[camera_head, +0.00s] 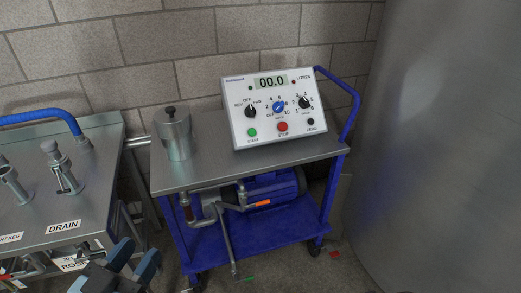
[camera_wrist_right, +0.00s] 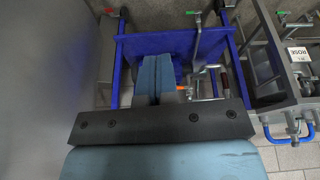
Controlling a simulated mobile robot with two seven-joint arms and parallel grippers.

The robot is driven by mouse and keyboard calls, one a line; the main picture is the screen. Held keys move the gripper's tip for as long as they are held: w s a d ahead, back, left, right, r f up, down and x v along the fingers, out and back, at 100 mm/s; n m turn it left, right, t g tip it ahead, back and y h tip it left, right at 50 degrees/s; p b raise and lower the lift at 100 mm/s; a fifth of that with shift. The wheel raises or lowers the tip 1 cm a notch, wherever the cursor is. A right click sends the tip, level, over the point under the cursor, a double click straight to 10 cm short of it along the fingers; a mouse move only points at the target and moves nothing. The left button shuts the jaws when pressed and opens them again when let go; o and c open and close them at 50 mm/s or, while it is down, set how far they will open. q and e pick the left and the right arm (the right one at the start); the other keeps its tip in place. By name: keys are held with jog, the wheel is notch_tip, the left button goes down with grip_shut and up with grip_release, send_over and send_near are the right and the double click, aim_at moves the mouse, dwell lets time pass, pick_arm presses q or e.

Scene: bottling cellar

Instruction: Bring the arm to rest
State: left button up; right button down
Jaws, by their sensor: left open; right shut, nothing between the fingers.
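My left gripper (camera_head: 135,258) shows at the bottom left of the head view, with two blue-grey fingers apart and nothing seen between them. The right gripper is not seen in the head view.
A blue cart with a steel top (camera_head: 215,175) carries a control box (camera_head: 240,128) and a steel canister (camera_head: 173,135). Pipes and valves (camera_head: 228,220) hang at its front. A steel bench (camera_head: 30,215) stands left. A large grey tank (camera_head: 450,150) fills the right side.

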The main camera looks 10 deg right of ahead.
pick_arm(q)
notch_tip(320, 180, down, 20)
jog(key=s+r+n+t+b, duration=0.1)
jog(key=s+n+t+b, duration=0.15)
jog(key=b, duration=1.45)
pick_arm(e)
jog(key=w+a+n+t+y, duration=0.1)
jog(key=w+a+t+y, duration=0.85)
jog(key=a+t, duration=0.45)
pick_arm(q)
jog(key=s+a+r+n+g+y+p, duration=0.1)
jog(key=s+a+r+g+y+p, duration=0.3)
jog(key=p, duration=3.4)
jog(key=a+r+g+y, duration=0.2)
jog(key=a+g, duration=0.1)
jog(key=shift+a+y+p, duration=0.15)
jog(key=shift+y+p, duration=0.15)
pick_arm(e)
jog(key=s+d+r+g+h, duration=0.3)
jog(key=d+r+g+h, duration=0.3)
jog(key=d, duration=0.1)
jog(key=shift+s+d+r+g, duration=0.15)
jog(key=shift+d+r+g, duration=0.15)
jog(key=shift+r, duration=0.1)
jog(key=shift+h, duration=0.25)
